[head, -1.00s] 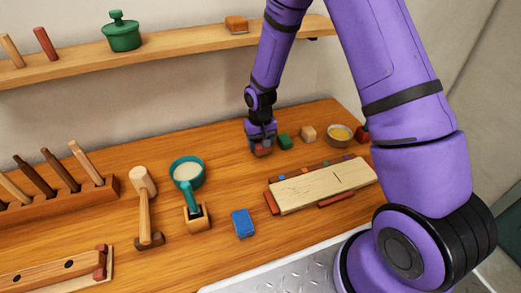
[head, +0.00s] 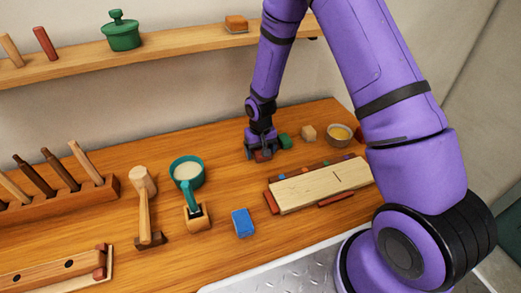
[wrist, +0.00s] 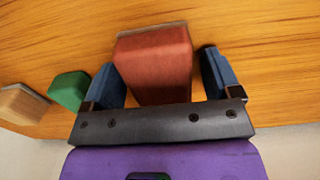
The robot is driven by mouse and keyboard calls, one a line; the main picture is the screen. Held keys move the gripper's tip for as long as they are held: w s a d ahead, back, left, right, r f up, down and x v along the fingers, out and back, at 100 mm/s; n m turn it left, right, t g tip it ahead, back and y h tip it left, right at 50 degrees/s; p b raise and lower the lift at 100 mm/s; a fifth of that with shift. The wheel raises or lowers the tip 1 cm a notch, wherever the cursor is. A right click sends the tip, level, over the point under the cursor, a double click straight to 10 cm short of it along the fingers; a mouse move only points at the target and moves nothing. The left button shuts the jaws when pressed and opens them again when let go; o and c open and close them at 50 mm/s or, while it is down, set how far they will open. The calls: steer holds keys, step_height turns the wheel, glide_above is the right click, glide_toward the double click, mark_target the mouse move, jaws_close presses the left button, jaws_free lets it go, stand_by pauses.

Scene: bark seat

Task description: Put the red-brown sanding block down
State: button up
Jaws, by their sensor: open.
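The red-brown sanding block (wrist: 155,62) rests on the wooden bench between my gripper's two fingers in the wrist view, with a thin grey layer along its far edge. It also shows in the head view (head: 263,156), partly hidden by my gripper (head: 262,152). My gripper is open, with one blue finger on each side of the block. In the wrist view (wrist: 160,85) a gap shows at the right finger; the left finger is close to the block, and I cannot tell whether it touches.
A pale board (head: 320,186) lies in front. A blue block (head: 242,222) and a teal bowl (head: 187,172) are nearer left. Bench between is clear.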

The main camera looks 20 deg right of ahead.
step_height(320, 180, up, 12)
steer(key=shift+r, duration=0.25)
stand_by(0.3)
steer(key=s+d+r+t, duration=0.15)
steer(key=s+r, duration=0.35)
steer(key=r, duration=0.6)
steer(key=s+d+r+t, duration=0.1)
steer(key=s+d+r, duration=0.2)
steer(key=s+r, duration=0.55)
steer(key=s+d+r+t, duration=0.2)
steer(key=s+r, duration=0.9)
steer(key=s, duration=0.5)
steer(key=shift+s+d+r+t, duration=0.15)
steer(key=shift+s+d+t, duration=0.05)
steer(key=shift+s+t, duration=0.15)
steer(key=shift+o, duration=0.5)
steer(key=shift+w, duration=0.1)
steer(key=shift+w, duration=0.1)
